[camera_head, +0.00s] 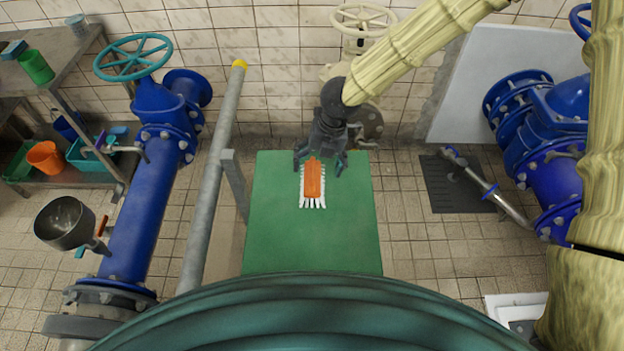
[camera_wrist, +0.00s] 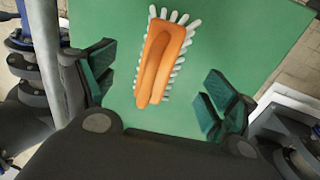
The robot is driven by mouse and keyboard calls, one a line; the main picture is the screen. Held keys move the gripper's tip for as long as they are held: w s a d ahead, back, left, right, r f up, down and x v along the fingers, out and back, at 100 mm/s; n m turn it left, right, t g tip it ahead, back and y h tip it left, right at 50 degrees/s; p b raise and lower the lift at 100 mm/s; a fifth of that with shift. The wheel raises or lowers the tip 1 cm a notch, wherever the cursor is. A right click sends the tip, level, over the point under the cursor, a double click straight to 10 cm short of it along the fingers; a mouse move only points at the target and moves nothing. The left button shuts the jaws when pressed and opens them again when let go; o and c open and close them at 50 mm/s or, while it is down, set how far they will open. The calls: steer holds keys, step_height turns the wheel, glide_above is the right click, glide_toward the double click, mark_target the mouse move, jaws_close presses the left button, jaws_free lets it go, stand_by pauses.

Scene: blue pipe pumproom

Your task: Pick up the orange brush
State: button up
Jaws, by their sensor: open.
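The orange brush (camera_head: 313,180) lies on the green tabletop (camera_head: 300,245), its orange back and handle up and white bristles sticking out around its edge. My gripper (camera_head: 322,165) is open above the far end of the brush in the head view, partly covering that end. In the wrist view the brush (camera_wrist: 161,62) lies between and beyond the two spread fingers of my gripper (camera_wrist: 158,90), slightly tilted. The fingers do not appear to touch it. The exact height of the gripper above the brush is hard to tell.
A grey rail with a yellow cap (camera_head: 213,165) runs along the table's left side. Blue pipes stand at left (camera_head: 145,200) and right (camera_head: 550,140). A cream handwheel (camera_head: 363,18) is behind the table. The green tabletop around the brush is clear.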

steer(key=shift+s+a+f+p, duration=0.2)
steer(key=shift+f+p, duration=0.1)
steer(key=shift+f, duration=0.4)
steer(key=shift+s+a+f+p, duration=0.1)
steer(key=shift+s+f+p, duration=0.15)
steer(key=shift+f, duration=0.4)
steer(key=shift+a+f, duration=0.15)
steer(key=shift+f, duration=1.15)
steer(key=c, duration=1.2)
